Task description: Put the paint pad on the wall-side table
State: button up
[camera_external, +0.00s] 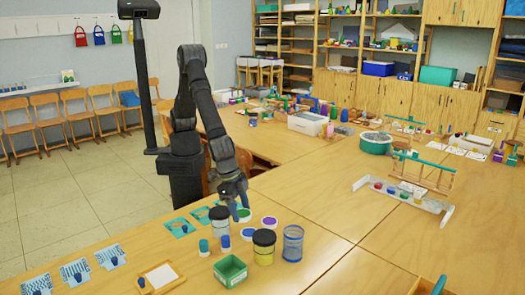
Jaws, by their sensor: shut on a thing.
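My gripper (233,203) points down over the front table (120,225), among the painting things. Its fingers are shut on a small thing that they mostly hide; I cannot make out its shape. A round green-topped pad (244,215) shows right by the fingertips; I cannot tell whether it is the thing held. A purple-topped round pad (268,222) and a pad with a blue top (248,233) lie on the table close by. More tables (310,190) join on behind and to the right; which one is the wall-side table is unclear.
A dark-lidded jar (219,226), a yellow jar (264,248), a blue mesh cup (292,243) and a green box (230,271) crowd the space near my gripper. A wooden rack (420,175) stands on the right table. Bare tabletop lies between (335,215).

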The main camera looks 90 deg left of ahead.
send_over(277, 242)
jog(key=s, duration=0.1)
jog(key=f, duration=0.7)
jog(key=shift+a, duration=0.3)
jog(key=shift+s+a+x, duration=0.1)
jog(key=shift+s+x, duration=0.1)
jog(key=shift+x, duration=0.75)
jog(key=shift+s+a+x, duration=0.1)
jog(key=shift+s+x, duration=0.1)
jog(key=shift+x, duration=0.8)
jog(key=shift+f, duration=0.3)
jog(key=o, duration=1)
jog(key=shift+o, duration=0.2)
jog(key=v, duration=1.2)
jog(key=shift+r, duration=0.2)
jog(key=shift+f, duration=0.1)
